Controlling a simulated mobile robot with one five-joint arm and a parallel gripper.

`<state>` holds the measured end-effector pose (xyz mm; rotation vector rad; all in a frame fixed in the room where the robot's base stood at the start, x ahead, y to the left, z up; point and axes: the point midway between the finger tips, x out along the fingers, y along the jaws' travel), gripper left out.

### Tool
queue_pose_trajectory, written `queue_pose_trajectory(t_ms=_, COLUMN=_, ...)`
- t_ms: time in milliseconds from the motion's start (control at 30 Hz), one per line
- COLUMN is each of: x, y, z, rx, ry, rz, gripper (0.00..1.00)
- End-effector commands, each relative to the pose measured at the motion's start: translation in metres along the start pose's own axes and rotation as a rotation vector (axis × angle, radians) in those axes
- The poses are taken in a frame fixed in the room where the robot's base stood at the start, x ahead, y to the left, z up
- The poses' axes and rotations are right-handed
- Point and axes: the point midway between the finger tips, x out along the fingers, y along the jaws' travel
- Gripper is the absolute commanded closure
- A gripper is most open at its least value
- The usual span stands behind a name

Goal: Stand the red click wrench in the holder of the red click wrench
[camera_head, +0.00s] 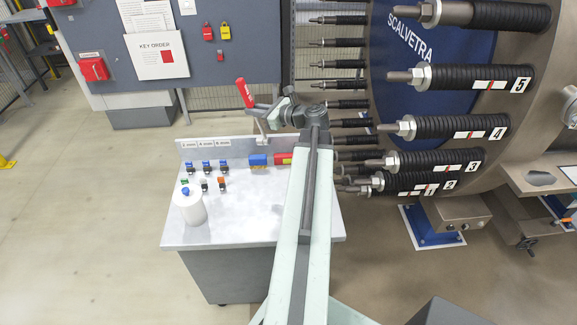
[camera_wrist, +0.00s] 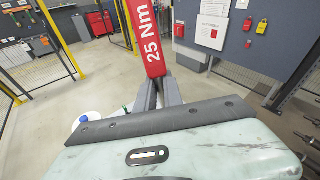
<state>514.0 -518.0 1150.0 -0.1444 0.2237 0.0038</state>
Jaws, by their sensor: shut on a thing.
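The red click wrench (camera_head: 244,94) is held above the back of the cart, red handle up and leaning left. Its grey lower end hangs near the rear panel. In the wrist view its handle (camera_wrist: 151,45), marked 25 Nm, rises from between my fingers. My gripper (camera_head: 262,108) is shut on the wrench; it also shows in the wrist view (camera_wrist: 158,93). A red block (camera_head: 283,158), apparently the holder of the red click wrench, stands at the cart's back, partly hidden by my arm. The wrench is apart from it. A blue block (camera_head: 258,160) stands just left of it.
The cart top (camera_head: 235,225) is clear in front. Several small coloured parts (camera_head: 206,168) and a white container (camera_head: 189,207) are at its left. The stack's black rods (camera_head: 470,77) project close to my arm on the right. A grey board (camera_head: 200,55) stands behind.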

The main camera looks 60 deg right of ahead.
Motion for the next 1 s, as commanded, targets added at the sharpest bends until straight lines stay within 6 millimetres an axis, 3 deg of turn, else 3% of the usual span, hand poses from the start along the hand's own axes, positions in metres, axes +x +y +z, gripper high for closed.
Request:
queue_pose_trajectory(t_ms=33, x=0.013, y=-0.001, z=-0.036, rx=-0.028, ry=0.093, rz=0.050, gripper=1.00)
queue_pose_trajectory(t_ms=200, x=0.027, y=0.006, z=-0.149, rx=-0.194, ry=0.510, rz=0.232, gripper=1.00)
queue_pose_trajectory(t_ms=300, x=0.019, y=0.003, z=-0.205, rx=-0.315, ry=0.765, rz=0.309, gripper=1.00)
queue_pose_trajectory(t_ms=400, x=0.001, y=-0.008, z=-0.243, rx=-0.413, ry=0.968, rz=0.351, gripper=1.00)
queue_pose_trajectory(t_ms=500, x=-0.018, y=-0.021, z=-0.265, rx=-0.478, ry=1.106, rz=0.371, gripper=1.00)
queue_pose_trajectory(t_ms=600, x=-0.031, y=-0.030, z=-0.273, rx=-0.507, ry=1.169, rz=0.376, gripper=1.00)
queue_pose_trajectory(t_ms=1000, x=-0.036, y=-0.032, z=-0.272, rx=-0.515, ry=1.186, rz=0.373, gripper=1.00)
